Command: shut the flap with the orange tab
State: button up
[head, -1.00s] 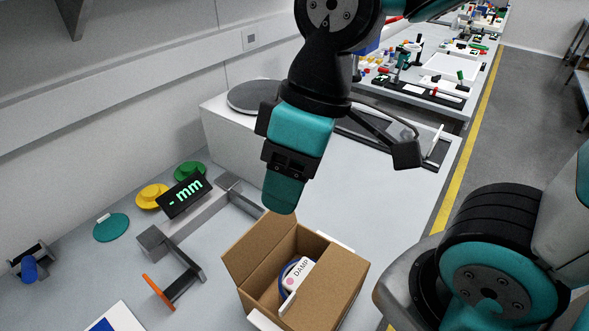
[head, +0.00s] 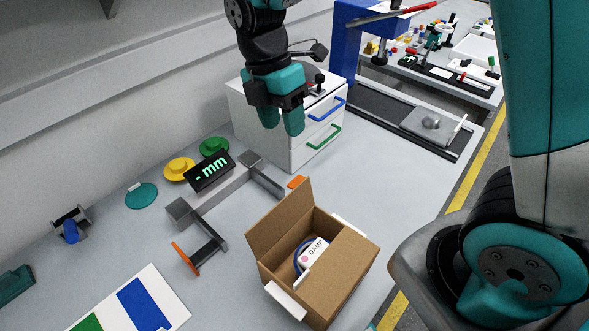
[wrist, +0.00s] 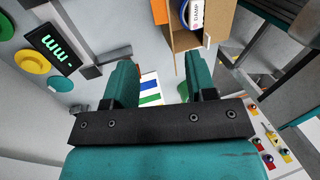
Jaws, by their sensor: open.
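An open cardboard box (head: 338,288) stands on the bench. Its left flap (head: 280,222) stands upright, and an orange tab (head: 297,182) shows at that flap's top edge. The right flap (head: 341,270) lies over the right part of the opening. A white item marked "DAMP" (head: 314,254) and a blue ring sit inside. My gripper (head: 281,122) is open and empty, above and behind the box, apart from the flap. In the wrist view, the orange tab (wrist: 160,11) and box (wrist: 184,40) show beyond my open gripper (wrist: 163,78).
A white drawer unit (head: 292,143) with blue and green handles stands behind the box. A caliper-like gauge with a "mm" display (head: 209,171) lies to the left, with yellow and green discs beside it. A striped card (head: 135,305) lies at front left.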

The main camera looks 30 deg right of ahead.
aim_at(297, 182)
jog(key=p+x, duration=0.2)
jog(key=x, duration=1)
jog(key=shift+f, duration=0.2)
jog(key=shift+c, duration=0.2)
grip_shut()
